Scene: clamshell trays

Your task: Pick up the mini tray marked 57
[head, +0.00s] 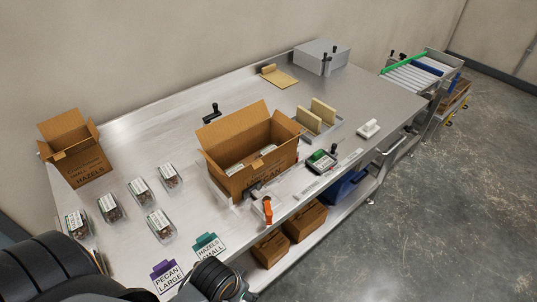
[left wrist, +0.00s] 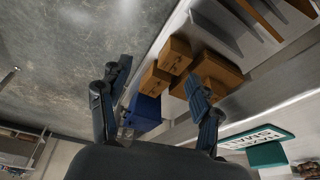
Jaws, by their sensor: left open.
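Several small clear clamshell trays with dark contents and white labels stand on the steel table's left part: one at the far left (head: 76,223), one beside it (head: 111,208), two further back (head: 140,190) (head: 169,175), and one nearer the front (head: 160,225). Their label numbers are too small to read, so I cannot tell which is marked 57. My left arm comes in at the bottom left. My left gripper (left wrist: 157,78) is open and empty in the left wrist view, by the table's front edge. My right gripper is not in view.
An open pecan carton (head: 250,175) holding trays stands mid-table; a hazels carton (head: 88,165) stands back left. Purple (head: 166,278) and green (head: 208,246) sign cards are at the front edge; the green one (left wrist: 257,140) shows in the wrist view. An orange-handled tool (head: 267,209) lies nearby.

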